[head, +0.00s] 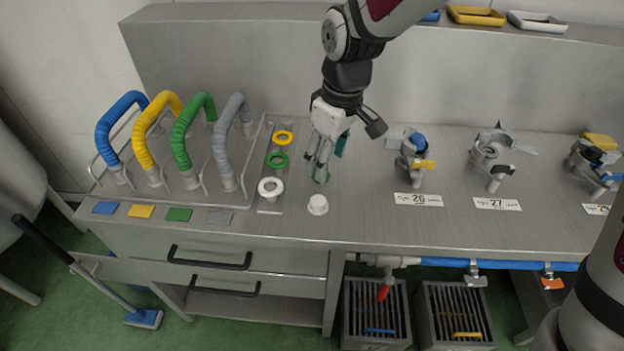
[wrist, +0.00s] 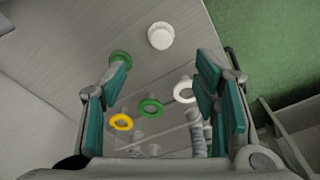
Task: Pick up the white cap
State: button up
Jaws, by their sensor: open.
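The white cap (head: 318,205) stands on the steel bench near its front edge. It also shows at the top middle of the wrist view (wrist: 161,36), beyond the fingertips. My gripper (head: 320,174) hangs above the bench, just behind and above the cap in the head view. It is open, with its green finger pads apart and nothing held between them (wrist: 164,80).
A white ring (head: 271,187), a green ring (head: 277,160) and a yellow ring (head: 283,137) lie on a strip left of the cap. Coloured hoses (head: 187,137) stand on a rack further left. Metal fittings (head: 492,155) stand to the right.

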send_over(318, 200)
jog(key=f, duration=0.8)
jog(key=shift+s+d, duration=0.35)
jog(key=shift+d, duration=0.05)
jog(key=shift+w+a+f, duration=0.15)
jog(key=shift+w+f, duration=0.05)
jog(key=shift+f, duration=1.2)
jog(key=shift+w+a+f, duration=0.15)
jog(key=shift+f, duration=1.25)
jog(key=c, duration=1.2)
